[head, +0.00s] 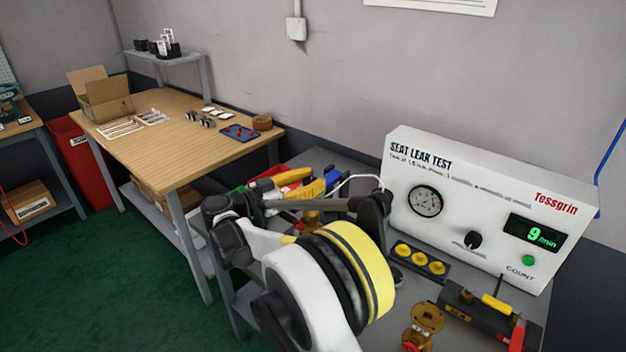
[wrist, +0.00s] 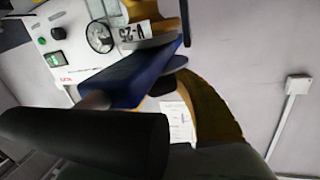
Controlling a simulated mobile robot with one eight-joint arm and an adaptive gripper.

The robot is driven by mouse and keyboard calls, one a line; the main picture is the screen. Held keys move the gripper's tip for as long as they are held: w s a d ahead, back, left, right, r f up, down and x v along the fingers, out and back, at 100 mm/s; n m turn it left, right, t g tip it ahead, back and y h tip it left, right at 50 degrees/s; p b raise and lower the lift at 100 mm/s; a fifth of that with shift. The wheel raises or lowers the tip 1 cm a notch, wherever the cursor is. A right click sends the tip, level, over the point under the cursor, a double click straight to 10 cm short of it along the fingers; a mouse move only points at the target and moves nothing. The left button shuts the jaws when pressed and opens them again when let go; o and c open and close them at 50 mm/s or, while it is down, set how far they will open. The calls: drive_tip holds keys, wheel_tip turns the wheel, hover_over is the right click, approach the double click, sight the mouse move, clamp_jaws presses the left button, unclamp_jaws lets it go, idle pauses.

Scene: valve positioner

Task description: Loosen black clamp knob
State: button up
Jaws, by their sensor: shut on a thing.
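The yellow and blue valve assembly (head: 290,178) stands on the test bench in the head view, partly behind my arm. In the wrist view its blue body (wrist: 145,75) and yellow part (wrist: 215,110) are close, with a "V-25" tag (wrist: 135,32). My gripper (wrist: 172,140) shows as large dark shapes at the bottom of the wrist view, right up against the assembly. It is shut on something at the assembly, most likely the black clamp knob. The grip itself is hidden, and I cannot make out the knob clearly in either view.
A white seat leak test box (head: 490,205) stands behind and right, its display reading 9.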

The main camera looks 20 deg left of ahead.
drive_tip(key=shift+s+n+t+y, duration=0.1)
drive_tip(key=shift+n+t+y, duration=0.45)
drive_tip(key=shift+y, duration=0.25)
